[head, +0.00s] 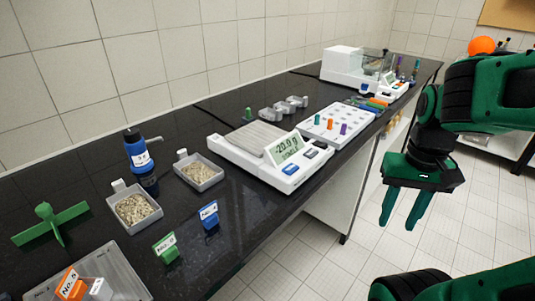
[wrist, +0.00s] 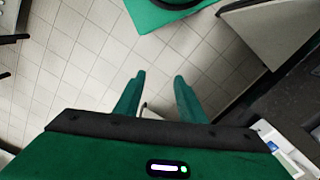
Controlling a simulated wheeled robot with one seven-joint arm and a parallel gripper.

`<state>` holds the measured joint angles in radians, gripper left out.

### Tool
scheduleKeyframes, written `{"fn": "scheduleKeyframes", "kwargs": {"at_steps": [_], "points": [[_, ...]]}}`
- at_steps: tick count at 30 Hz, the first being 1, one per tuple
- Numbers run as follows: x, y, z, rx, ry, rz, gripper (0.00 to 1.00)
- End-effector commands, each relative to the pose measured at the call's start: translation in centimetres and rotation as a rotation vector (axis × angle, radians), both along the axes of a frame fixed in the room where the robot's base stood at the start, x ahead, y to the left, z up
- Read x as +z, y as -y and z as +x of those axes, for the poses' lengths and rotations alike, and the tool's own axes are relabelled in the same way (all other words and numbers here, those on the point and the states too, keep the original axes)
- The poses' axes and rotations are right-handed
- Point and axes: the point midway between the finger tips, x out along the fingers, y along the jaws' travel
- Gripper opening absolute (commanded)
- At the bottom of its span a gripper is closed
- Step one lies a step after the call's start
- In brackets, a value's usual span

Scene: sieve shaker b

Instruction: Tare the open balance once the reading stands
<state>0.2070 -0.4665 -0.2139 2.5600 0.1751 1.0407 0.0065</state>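The open balance (head: 240,153) is a white unit with a bare grey pan (head: 250,137) on the black counter, in the middle of the head view. Its display (head: 284,147) shows about -20.9 g, with smaller text below that I cannot read surely. Blue-and-dark buttons (head: 291,169) sit on its front panel below the display. My gripper (head: 404,207) hangs over the floor, right of the counter and apart from the balance. Its two green fingers are spread with nothing between them, as the wrist view also shows (wrist: 157,97).
A white rack (head: 345,121) with coloured pegs stands right of the balance, and an enclosed balance (head: 357,65) is farther back. Left are trays of grain (head: 198,172), a blue bottle (head: 143,152), number tags (head: 209,216) and a green cross-shaped piece (head: 52,226). Open floor lies below my gripper.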

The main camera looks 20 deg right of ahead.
Motion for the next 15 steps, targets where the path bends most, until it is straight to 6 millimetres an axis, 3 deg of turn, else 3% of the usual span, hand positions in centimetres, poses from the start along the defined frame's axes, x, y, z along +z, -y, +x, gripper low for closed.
{"fn": "scheduleKeyframes", "kwargs": {"at_steps": [2, 6, 15], "points": [[0.0, 0.0, 0.0, 0.0, 0.0, 0.0, 0.32], [0.0, 0.0, 0.0, 0.0, 0.0, 0.0, 0.0], [0.0, 0.0, 0.0, 0.0, 0.0, 0.0, 0.0]]}}
